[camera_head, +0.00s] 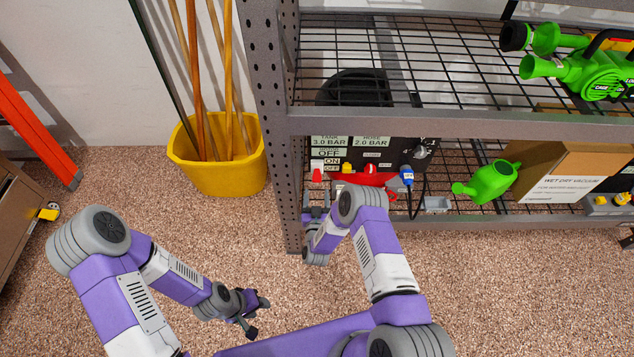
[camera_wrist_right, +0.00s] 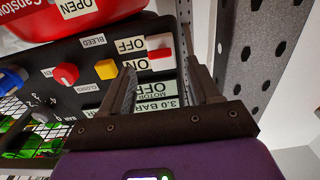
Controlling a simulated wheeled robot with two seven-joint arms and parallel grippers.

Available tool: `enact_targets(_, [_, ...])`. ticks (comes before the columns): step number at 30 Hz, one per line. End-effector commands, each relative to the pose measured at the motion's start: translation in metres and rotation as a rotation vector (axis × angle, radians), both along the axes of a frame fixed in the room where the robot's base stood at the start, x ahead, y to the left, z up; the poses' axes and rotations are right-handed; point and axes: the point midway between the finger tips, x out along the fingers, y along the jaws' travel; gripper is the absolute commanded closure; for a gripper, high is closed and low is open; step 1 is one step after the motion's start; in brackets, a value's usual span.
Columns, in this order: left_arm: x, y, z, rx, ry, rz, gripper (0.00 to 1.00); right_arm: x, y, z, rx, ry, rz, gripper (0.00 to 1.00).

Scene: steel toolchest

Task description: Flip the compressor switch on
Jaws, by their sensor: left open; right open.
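The compressor's black control panel (camera_head: 398,155) is on the lower shelf in the head view. It also fills much of the right wrist view (camera_wrist_right: 92,65). A small red switch (camera_wrist_right: 160,54) with a white part sits by the OFF and ON labels; I cannot tell its position surely. A display (camera_wrist_right: 155,85) reads MOTOR OFF. The switch also shows in the head view (camera_head: 317,174). My right gripper (camera_head: 316,213) is open just in front of the panel, its fingers (camera_wrist_right: 165,83) either side of the switch's line, apparently apart from it. My left gripper (camera_head: 254,312) is open and empty, low over the floor.
Yellow knob (camera_wrist_right: 106,69), red knob (camera_wrist_right: 66,74) and blue fitting (camera_wrist_right: 12,78) sit beside the switch. The steel shelf post (camera_head: 275,120) stands close left of my right gripper. A yellow bin (camera_head: 220,175) holds poles. A green watering can (camera_head: 490,182) is to the right.

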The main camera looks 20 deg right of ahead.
Motion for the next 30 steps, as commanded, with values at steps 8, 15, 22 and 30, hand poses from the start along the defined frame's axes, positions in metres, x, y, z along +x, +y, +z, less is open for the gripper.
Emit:
enact_targets(8, [0.0,0.0,-0.018,0.0,0.0,0.0,0.57,0.041,-0.013,0.0,-0.001,-0.007,-0.003,0.38])
enact_targets(15, [0.0,0.0,-0.026,0.0,0.0,0.0,0.57,0.065,-0.019,0.0,0.001,-0.003,-0.002,0.38])
enact_targets(22, [0.0,0.0,-0.026,0.0,0.0,0.0,0.57,0.068,-0.02,0.001,0.002,-0.001,0.0,0.38])
enact_targets(30, [0.0,0.0,-0.026,0.0,0.0,0.0,0.57,0.068,-0.02,0.001,0.002,-0.001,0.0,0.67])
